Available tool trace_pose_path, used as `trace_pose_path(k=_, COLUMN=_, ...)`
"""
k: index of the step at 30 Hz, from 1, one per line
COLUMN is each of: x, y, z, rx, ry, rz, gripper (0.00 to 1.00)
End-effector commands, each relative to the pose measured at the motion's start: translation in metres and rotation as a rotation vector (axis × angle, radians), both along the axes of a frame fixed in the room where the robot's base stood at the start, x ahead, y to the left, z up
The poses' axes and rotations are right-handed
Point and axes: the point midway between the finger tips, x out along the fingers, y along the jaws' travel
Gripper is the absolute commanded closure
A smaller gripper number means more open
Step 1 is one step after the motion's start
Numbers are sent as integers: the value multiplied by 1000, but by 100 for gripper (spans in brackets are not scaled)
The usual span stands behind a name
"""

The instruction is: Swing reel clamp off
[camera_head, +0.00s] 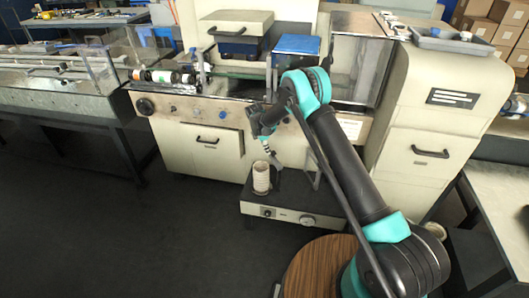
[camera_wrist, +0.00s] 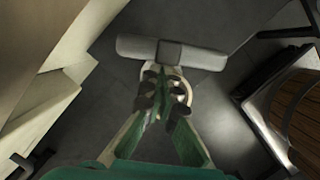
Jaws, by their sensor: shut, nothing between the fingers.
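A pale ribbed cylinder (camera_head: 261,177), which looks like a reel, stands upright on a low unit (camera_head: 283,215) in front of the machine. My gripper (camera_head: 267,148) points down just above and right of it, small in the head view. In the wrist view my gripper (camera_wrist: 163,88) has its green fingers closed at the tips with nothing between them. A grey T-shaped bar (camera_wrist: 205,58) lies just beyond the fingertips and may be the reel clamp. A pale round part (camera_wrist: 181,88) shows beside the tips, partly hidden by them. I cannot tell whether the fingers touch either.
The cream machine (camera_head: 210,150) with its drawer and knobs stands close behind. A blue box (camera_head: 297,45) sits on top. A wooden round top (camera_head: 318,265) is near my base. A grey bench (camera_head: 60,100) stands left, and dark floor (camera_head: 100,230) lies open at front left.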

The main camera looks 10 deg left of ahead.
Motion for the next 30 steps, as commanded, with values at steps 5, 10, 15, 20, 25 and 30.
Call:
trace_pose_path(k=5, x=9, y=-7, z=0, rx=0, ry=0, rz=-131, gripper=100)
trace_pose_path(k=10, x=16, y=-13, z=0, rx=1, ry=1, rz=-229, gripper=100)
trace_pose_path(k=15, x=19, y=-16, z=0, rx=1, ry=1, rz=-291, gripper=100)
trace_pose_path(k=20, x=21, y=-18, z=0, rx=0, ry=1, rz=-321, gripper=100)
trace_pose_path(k=25, x=21, y=-19, z=0, rx=0, ry=0, rz=-331, gripper=100)
trace_pose_path(k=30, x=21, y=-19, z=0, rx=0, ry=0, rz=-331, gripper=100)
